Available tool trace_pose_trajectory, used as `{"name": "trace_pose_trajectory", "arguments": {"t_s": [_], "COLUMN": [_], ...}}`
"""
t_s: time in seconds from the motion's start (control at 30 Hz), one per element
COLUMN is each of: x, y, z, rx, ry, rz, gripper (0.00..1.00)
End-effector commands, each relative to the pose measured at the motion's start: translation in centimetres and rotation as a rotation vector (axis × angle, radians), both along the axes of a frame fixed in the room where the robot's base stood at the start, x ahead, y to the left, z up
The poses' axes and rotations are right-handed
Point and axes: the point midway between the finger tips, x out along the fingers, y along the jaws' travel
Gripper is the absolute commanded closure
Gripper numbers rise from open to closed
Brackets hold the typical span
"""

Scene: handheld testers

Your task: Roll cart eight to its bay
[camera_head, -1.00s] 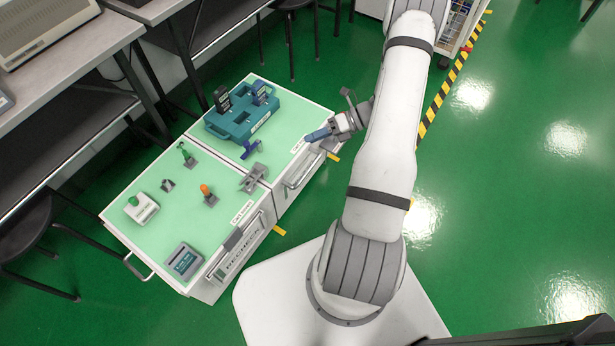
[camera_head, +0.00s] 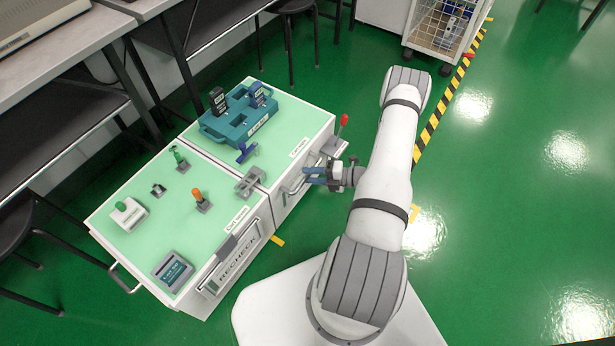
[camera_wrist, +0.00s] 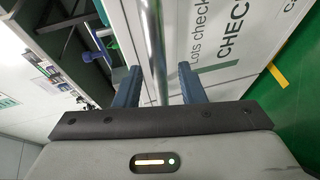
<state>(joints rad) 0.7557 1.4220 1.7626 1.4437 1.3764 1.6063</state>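Two white carts with pale green tops stand side by side, the near-left cart (camera_head: 120,235) and the far cart (camera_head: 290,130). Their corner labels are too small for me to read a number. My gripper (camera_head: 312,175) is low at the front of the far cart, by its metal handle (camera_head: 289,188). In the wrist view, the handle bar (camera_wrist: 152,35) runs between the two blue fingers of my gripper (camera_wrist: 158,85). The fingers are open, with gaps on both sides of the bar. The cart panel behind carries large "CHECK" lettering.
A red-knobbed lever (camera_head: 342,122) rises at the far cart's right corner. A teal tray (camera_head: 232,130) sits on that cart. Benches and stools line the left. A wire cage trolley (camera_head: 437,30) stands at the back by the striped tape. Green floor on the right is clear.

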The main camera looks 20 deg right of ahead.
Motion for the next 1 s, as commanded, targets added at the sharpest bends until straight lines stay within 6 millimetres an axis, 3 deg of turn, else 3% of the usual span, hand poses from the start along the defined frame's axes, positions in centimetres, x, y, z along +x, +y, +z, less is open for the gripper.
{"name": "trace_pose_trajectory", "arguments": {"t_s": [0.17, 0.43, 0.87, 1.0], "x": [0.79, 0.90, 0.90, 0.90], "y": [1.18, 1.31, 1.29, 1.29], "z": [-0.31, -0.26, -0.27, -0.27], "rx": [0.000, -0.001, -0.001, -0.001], "ry": [-0.001, -0.001, -0.002, -0.002], "rz": [0.001, 0.000, 0.000, 0.000], "gripper": [0.64, 0.64, 0.98, 1.00]}}
